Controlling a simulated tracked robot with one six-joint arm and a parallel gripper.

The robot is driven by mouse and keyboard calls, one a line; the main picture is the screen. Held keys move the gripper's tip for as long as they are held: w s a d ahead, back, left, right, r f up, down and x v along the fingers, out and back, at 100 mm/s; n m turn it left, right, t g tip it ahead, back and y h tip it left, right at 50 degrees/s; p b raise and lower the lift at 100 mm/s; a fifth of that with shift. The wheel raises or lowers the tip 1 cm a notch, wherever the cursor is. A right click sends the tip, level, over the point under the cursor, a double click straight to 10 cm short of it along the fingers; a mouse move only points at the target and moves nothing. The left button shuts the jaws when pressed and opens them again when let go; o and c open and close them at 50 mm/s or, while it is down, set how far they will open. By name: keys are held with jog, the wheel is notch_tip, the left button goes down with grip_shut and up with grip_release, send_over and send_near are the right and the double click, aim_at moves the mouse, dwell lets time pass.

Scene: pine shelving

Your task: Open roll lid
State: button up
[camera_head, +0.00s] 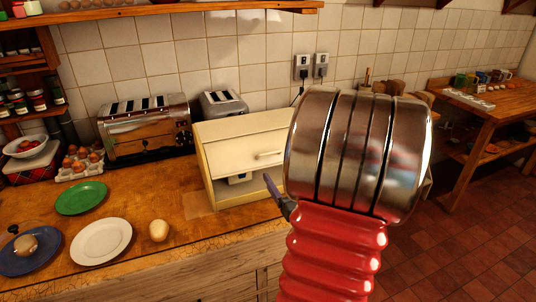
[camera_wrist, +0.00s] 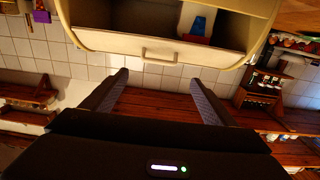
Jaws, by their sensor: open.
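The cream bread bin (camera_head: 211,188) stands on the wooden counter, left of my arm in the head view. Its cream roll lid (camera_head: 232,148) is partly raised, with a dark gap below its lower edge. The lid's handle (camera_head: 268,155) is a small bar near that edge. The wrist view looks inverted; it shows the handle (camera_wrist: 158,56) and the lid (camera_wrist: 215,57) just beyond my fingertips. My gripper (camera_wrist: 158,78) is open and empty, with its fingers apart and short of the handle. In the head view only one fingertip shows clearly; my arm hides the rest.
A white plate (camera_head: 101,240), green plate (camera_head: 80,198) and potato-like item (camera_head: 159,231) lie on the counter.

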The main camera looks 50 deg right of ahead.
aim_at(269, 153)
jog(key=x, duration=1.4)
jog(key=shift+s, duration=0.1)
jog(key=shift+c, duration=0.3)
jog(key=shift+a, duration=0.15)
jog(key=c, duration=1.2)
